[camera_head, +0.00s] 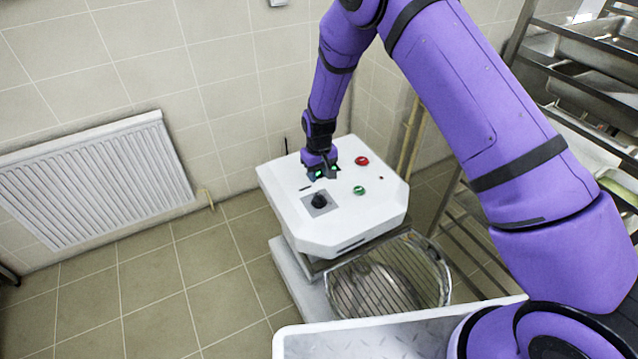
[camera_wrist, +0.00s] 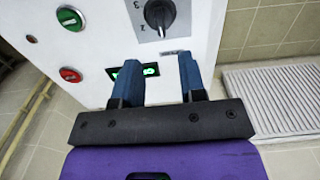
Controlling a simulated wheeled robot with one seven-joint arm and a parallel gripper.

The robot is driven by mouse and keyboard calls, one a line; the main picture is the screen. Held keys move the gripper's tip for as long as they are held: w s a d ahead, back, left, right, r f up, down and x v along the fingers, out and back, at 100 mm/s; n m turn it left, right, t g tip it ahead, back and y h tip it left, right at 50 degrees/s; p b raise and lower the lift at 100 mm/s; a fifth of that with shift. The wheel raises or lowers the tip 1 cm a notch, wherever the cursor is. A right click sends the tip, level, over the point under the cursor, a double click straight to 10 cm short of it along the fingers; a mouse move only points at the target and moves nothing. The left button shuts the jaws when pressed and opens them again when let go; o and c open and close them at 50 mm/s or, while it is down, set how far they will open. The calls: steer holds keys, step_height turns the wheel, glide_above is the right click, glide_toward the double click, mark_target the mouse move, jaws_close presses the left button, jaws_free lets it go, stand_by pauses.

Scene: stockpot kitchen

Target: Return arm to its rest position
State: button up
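My purple arm (camera_head: 480,90) reaches down from the upper right in the head view. My gripper (camera_head: 322,174) hangs above the top panel of a white machine (camera_head: 290,215). In the wrist view, its two blue fingers (camera_wrist: 158,78) stand apart with nothing between them. They point at the panel, near a small green-lit display (camera_wrist: 148,70) and just short of the black knob (camera_wrist: 160,14). I cannot tell whether the fingertips touch the panel. The knob also shows in the head view (camera_head: 319,201), along with a green button (camera_head: 359,190) and a red button (camera_head: 361,160).
A metal bowl with a wire guard (camera_head: 390,278) sits below the machine's front. A metal shelf rack with trays (camera_head: 590,85) stands at right. A white radiator (camera_head: 95,182) is on the left wall. The tiled floor (camera_head: 170,290) at left is clear.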

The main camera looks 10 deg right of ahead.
steer(key=shift+r, duration=0.8)
steer(key=s+d+r+m+t, duration=0.1)
steer(key=s+d+r, duration=0.25)
steer(key=r, duration=0.75)
steer(key=s+d+r+y, duration=0.15)
steer(key=d+r, duration=0.35)
steer(key=r, duration=0.5)
steer(key=s+d+r+m+t+h, duration=0.1)
steer(key=s+d+r, duration=0.25)
steer(key=r, duration=0.75)
steer(key=s+d+r+m+t, duration=0.1)
steer(key=s+d+r, duration=0.2)
steer(key=s+r, duration=0.25)
steer(key=s+d+r+t, duration=0.1)
steer(key=s+d+r, duration=0.35)
steer(key=s, duration=0.25)
steer(key=s+d+r+m, duration=0.1)
steer(key=s+d, duration=0.1)
steer(key=s, duration=0.6)
steer(key=s+d+r+t, duration=0.1)
steer(key=s, duration=0.7)
steer(key=shift+s+d+r+m, duration=0.25)
steer(key=shift+d+r+m, duration=0.05)
steer(key=shift+d+m, duration=0.1)
steer(key=shift+c, duration=0.2)
